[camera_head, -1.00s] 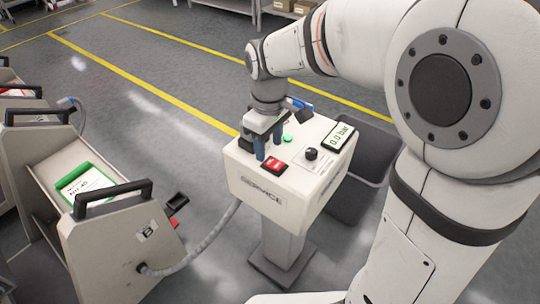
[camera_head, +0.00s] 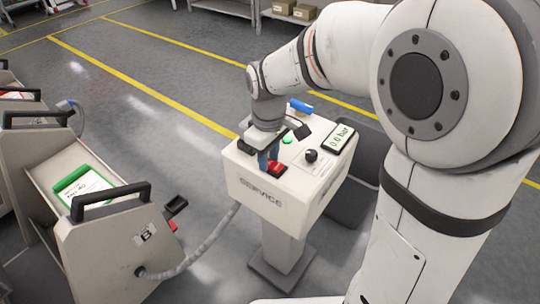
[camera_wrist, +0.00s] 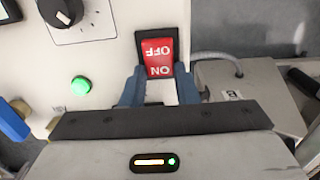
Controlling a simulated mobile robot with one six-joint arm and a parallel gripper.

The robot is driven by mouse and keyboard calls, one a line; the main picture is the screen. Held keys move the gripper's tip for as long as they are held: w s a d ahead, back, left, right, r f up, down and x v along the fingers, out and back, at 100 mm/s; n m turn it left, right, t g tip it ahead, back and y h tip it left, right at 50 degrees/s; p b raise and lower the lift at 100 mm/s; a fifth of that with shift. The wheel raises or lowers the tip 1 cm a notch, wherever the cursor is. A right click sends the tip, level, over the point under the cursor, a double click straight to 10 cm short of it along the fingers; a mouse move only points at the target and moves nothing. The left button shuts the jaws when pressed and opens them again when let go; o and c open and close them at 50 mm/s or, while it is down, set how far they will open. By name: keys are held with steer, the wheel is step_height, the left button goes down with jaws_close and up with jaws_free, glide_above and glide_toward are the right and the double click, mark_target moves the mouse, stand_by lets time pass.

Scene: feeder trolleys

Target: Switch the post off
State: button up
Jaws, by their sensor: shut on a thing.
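The service post (camera_head: 285,200) is a pale box on a pedestal, with SERVICE on its front. Its red rocker switch (camera_head: 274,168) is near the front edge of the top. In the wrist view the switch (camera_wrist: 158,57) reads OFF at its far end and ON at its near end, upside down. My gripper (camera_wrist: 160,85) has its blue fingers on either side of the switch's near end and is shut on it. In the head view my gripper (camera_head: 268,160) points down at the switch and partly hides it. A green lamp (camera_wrist: 80,87) is lit.
A black knob (camera_head: 311,155) and a display (camera_head: 339,138) reading about 0.0 bar sit beside the switch. A blue handle (camera_head: 301,107) is at the back edge. A trolley marked B (camera_head: 110,245) stands left, joined to the post by a grey hose (camera_head: 205,258).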

steer(key=shift+c, duration=1.4)
steer(key=b, duration=0.1)
steer(key=t+y+b, duration=0.1)
steer(key=b, duration=0.1)
steer(key=y+b, duration=0.1)
steer(key=shift+s+d+f+t, duration=0.2)
steer(key=shift+s+d+t, duration=0.1)
steer(key=shift+t, duration=0.1)
steer(key=shift+r+t+y+b, duration=0.15)
steer(key=shift+t+y+b, duration=0.15)
steer(key=shift+y+b, duration=0.55)
steer(key=shift+o, duration=0.2)
steer(key=shift+d+r+b, duration=0.1)
steer(key=shift+r+b, duration=0.15)
steer(key=shift+b, duration=0.15)
steer(key=shift+c, duration=0.2)
steer(key=o, duration=1)
steer(key=shift+r, duration=0.1)
